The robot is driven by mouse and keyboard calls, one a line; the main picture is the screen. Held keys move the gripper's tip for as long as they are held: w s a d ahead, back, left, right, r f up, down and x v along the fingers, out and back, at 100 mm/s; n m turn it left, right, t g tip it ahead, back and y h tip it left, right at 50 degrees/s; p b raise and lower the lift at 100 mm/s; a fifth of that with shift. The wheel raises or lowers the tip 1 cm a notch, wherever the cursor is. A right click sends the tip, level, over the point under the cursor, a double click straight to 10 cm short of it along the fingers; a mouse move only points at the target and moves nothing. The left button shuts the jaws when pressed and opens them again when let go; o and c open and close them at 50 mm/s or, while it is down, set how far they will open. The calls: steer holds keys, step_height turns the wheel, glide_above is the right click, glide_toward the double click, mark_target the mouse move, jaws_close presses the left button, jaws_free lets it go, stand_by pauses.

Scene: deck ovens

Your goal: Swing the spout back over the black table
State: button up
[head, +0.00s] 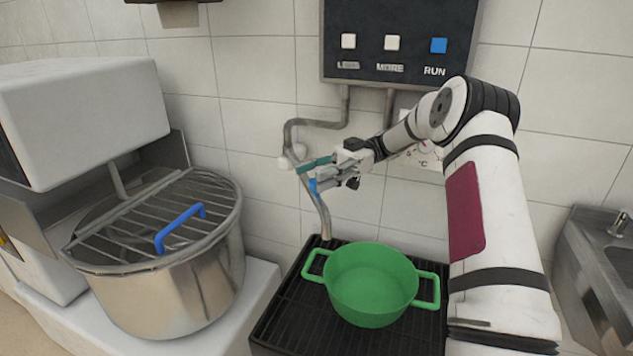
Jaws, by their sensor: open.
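The spout (325,217) is a grey metal pipe. It leaves the wall pipe at the left and slants down to the right. Its lower end shows at the back left edge of the black table (275,325); I cannot tell whether it is over the table or behind it. A small blue part (313,186) shows on the pipe, beside my fingers. My gripper (308,178) is open, with its fingers pointing left at the middle of the spout. The fingers partly hide the pipe, and I cannot tell whether they touch it.
A green two-handled pot (370,285) stands on the black table. A steel mixer bowl (170,290) with a wire guard (140,225) and blue handle (180,227) stands left. A dark panel (400,40) with buttons hangs above. A steel sink (590,270) is at the right.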

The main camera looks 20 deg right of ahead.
step_height(320, 180, up, 8)
steer(key=shift+f, duration=0.15)
